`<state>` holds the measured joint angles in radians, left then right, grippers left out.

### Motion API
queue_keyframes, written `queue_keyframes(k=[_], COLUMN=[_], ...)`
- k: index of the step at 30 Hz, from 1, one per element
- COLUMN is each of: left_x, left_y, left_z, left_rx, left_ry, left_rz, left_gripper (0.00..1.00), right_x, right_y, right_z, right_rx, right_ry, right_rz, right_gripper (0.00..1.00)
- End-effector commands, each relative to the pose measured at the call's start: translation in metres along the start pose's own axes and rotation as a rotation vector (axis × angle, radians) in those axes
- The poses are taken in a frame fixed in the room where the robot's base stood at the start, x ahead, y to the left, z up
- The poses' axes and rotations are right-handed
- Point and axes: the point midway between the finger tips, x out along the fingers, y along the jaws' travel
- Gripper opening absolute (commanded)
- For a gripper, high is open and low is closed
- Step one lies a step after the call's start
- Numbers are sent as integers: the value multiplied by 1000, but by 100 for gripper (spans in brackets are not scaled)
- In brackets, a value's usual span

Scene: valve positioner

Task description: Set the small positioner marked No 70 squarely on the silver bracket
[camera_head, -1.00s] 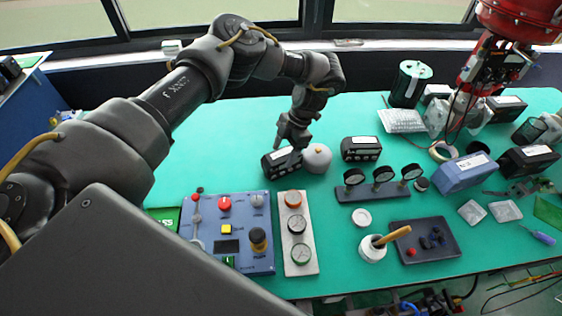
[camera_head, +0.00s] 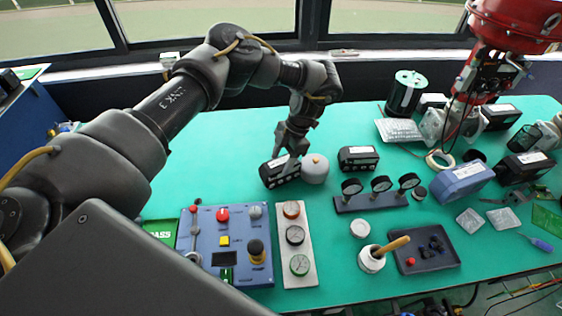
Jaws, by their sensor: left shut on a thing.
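My left gripper (camera_head: 289,153) is shut on a small black positioner (camera_head: 279,173) with a pale label, at the back middle of the green table. The label is too small to read. The box looks tilted in the picture; whether it touches the table I cannot tell. Another small black positioner (camera_head: 358,159) lies to its right. A silvery metal part (camera_head: 435,124) stands under the red valve (camera_head: 490,80) at the back right; I cannot tell if it is the bracket. My right gripper is not in view.
A round white-grey pot (camera_head: 315,169) stands right beside the held box. A gauge stand (camera_head: 370,200), a blue box (camera_head: 466,176) and a black box (camera_head: 524,165) are to the right. A blue control panel (camera_head: 226,245) and a gauge plate (camera_head: 297,250) lie in front. The table left of the gripper is bare.

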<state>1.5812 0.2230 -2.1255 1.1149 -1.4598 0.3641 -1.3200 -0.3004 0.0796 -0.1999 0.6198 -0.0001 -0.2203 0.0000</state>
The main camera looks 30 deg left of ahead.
Motion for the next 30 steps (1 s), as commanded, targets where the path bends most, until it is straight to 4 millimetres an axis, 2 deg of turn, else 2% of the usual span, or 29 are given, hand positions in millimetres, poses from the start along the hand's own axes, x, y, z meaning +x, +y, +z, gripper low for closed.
queue_keyframes(k=[5,11,17,24,30], left_x=[-24,-42,-70,-78,-84], left_y=[1,-16,-46,-89,-111], left_z=[-9,-28,-60,-91,-107], left_rx=[0,4,6,5,1], left_ry=[-2,-1,-2,0,0], left_rz=[4,1,4,2,1], left_gripper=[0,0,0,0,0], right_x=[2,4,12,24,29], right_y=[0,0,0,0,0], right_z=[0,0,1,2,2], right_rx=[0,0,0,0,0], right_ry=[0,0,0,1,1], right_rz=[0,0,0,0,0], right_gripper=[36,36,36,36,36])
